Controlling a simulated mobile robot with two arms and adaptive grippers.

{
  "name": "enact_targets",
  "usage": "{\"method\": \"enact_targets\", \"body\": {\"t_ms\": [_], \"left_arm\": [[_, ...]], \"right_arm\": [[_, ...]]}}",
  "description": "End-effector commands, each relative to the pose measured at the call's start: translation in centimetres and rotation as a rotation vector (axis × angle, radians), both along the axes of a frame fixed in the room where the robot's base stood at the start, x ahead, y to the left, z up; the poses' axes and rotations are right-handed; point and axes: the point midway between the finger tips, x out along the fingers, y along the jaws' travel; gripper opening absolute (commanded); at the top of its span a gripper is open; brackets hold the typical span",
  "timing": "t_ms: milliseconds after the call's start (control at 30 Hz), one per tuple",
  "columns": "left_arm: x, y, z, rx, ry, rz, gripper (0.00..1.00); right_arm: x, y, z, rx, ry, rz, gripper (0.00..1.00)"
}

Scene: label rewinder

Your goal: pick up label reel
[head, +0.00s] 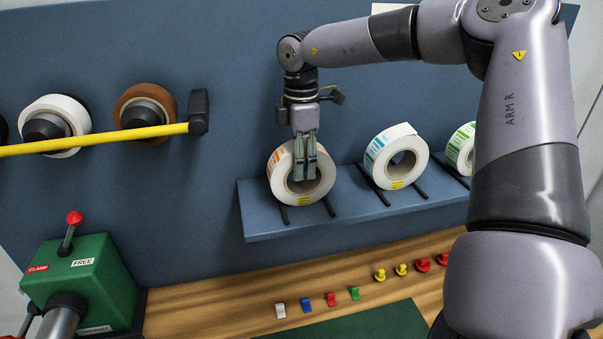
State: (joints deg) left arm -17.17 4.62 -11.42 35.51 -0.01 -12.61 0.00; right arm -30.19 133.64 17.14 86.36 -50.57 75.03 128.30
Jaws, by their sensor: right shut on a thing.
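A white label reel with orange-marked labels (281,188) stands upright on the left end of the blue shelf (262,226). A blue-marked label reel (412,142) stands in the middle of the shelf. A green-marked label reel (455,152) stands at the right, partly hidden by my right arm. My right gripper (305,176) points down at the orange-marked reel and is shut on it, its fingers in front of the reel's core hole. The reel appears to rest between two dark rails on the shelf. My left gripper is not in view.
A yellow bar (95,140) crosses the left, in front of a white roll (72,112) and a brown roll (133,100) on the wall. A green clamp box (90,280) with a red-knobbed lever stands lower left. Several small coloured clips (331,299) line the wooden bench (215,306).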

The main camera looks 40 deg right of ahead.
Motion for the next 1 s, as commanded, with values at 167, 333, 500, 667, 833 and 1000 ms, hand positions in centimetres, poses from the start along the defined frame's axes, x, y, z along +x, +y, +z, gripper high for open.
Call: {"method": "enact_targets", "body": {"t_ms": [167,333,500,667,833,1000], "left_arm": [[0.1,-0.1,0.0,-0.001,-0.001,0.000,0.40],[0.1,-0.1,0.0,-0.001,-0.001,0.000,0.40],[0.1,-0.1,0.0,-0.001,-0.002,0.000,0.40],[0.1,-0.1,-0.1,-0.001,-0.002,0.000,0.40],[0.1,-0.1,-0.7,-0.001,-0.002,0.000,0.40],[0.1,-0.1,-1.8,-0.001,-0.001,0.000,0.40]], "right_arm": [[0.0,0.0,0.1,0.000,-0.001,0.001,0.02],[0.0,0.0,0.1,0.000,-0.001,0.001,0.00],[0.1,0.0,0.2,0.000,-0.004,0.001,0.00],[0.1,0.0,0.4,0.000,-0.004,0.000,0.00],[0.2,0.0,1.6,-0.003,-0.007,0.000,0.00],[0.2,0.0,4.4,-0.004,-0.008,0.000,0.00]]}}
